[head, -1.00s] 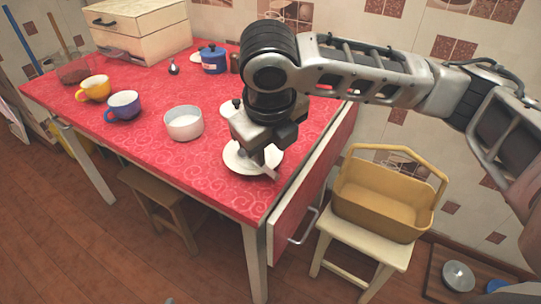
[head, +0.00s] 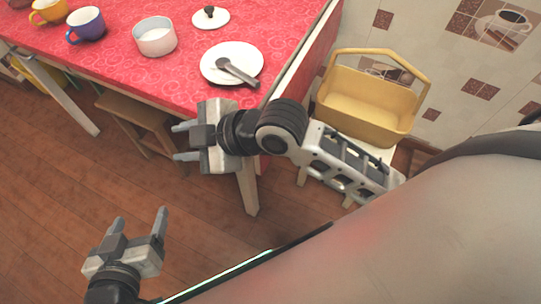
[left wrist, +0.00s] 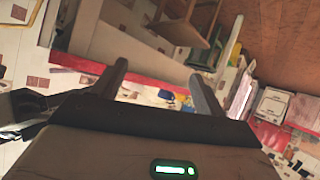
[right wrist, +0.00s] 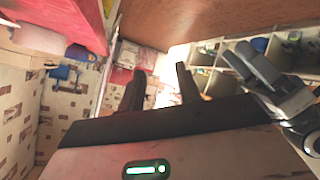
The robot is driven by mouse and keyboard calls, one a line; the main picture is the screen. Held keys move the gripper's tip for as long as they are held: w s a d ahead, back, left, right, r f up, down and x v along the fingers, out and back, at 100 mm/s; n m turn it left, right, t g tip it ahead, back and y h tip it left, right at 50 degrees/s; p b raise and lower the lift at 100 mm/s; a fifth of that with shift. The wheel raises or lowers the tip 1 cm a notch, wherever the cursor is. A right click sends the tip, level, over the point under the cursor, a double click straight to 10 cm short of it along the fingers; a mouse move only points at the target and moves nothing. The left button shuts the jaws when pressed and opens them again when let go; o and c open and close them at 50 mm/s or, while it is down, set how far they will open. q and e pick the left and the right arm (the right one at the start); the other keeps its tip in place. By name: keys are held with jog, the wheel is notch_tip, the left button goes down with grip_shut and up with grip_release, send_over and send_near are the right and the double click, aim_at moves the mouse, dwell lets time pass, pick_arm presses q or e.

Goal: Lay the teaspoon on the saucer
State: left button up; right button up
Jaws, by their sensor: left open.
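The white saucer (head: 213,68) lies on the red oilcloth near the table's right front corner. The grey teaspoon (head: 238,72) lies on the saucer, its bowl toward the middle and its handle end reaching over the right front rim. My right gripper (head: 180,142) is open and empty, off the table's front edge and apart from saucer and spoon. Its spread fingers also show in the right wrist view (right wrist: 160,92). My left gripper (head: 140,220) is open and empty over the floor, low in the head view. Its fingers show in the left wrist view (left wrist: 158,88).
A yellow basket (head: 369,105) sits on a stool at right.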

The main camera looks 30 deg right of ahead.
jog(key=s+d+f+m+t+h, duration=0.2)
jog(key=s+d+f+m, duration=0.1)
jog(key=d+m, duration=0.3)
jog(key=s+d+f+m+t+h, duration=0.1)
jog(key=s+d+f+m+h, duration=0.2)
jog(key=m, duration=0.5)
jog(key=s+d+f, duration=0.1)
jog(key=d+f, duration=0.1)
jog(key=d, duration=0.1)
jog(key=shift+s+d+m+t, duration=0.15)
jog(key=shift+d+m+t, duration=0.2)
jog(key=shift+m+t, duration=0.05)
pick_arm(q)
jog(key=p, duration=0.2)
jog(key=r+p, duration=0.1)
jog(key=p, duration=0.1)
jog(key=r+p, duration=0.1)
jog(key=p, duration=0.1)
jog(key=shift+s+a+r+g+y, duration=0.2)
jog(key=shift+a+g+y, duration=0.1)
jog(key=shift+g, duration=0.1)
pick_arm(e)
jog(key=r, duration=0.2)
jog(key=shift+d+r+g+h, duration=0.25)
jog(key=shift+r+g+h, duration=0.05)
jog(key=shift+r+h, duration=0.1)
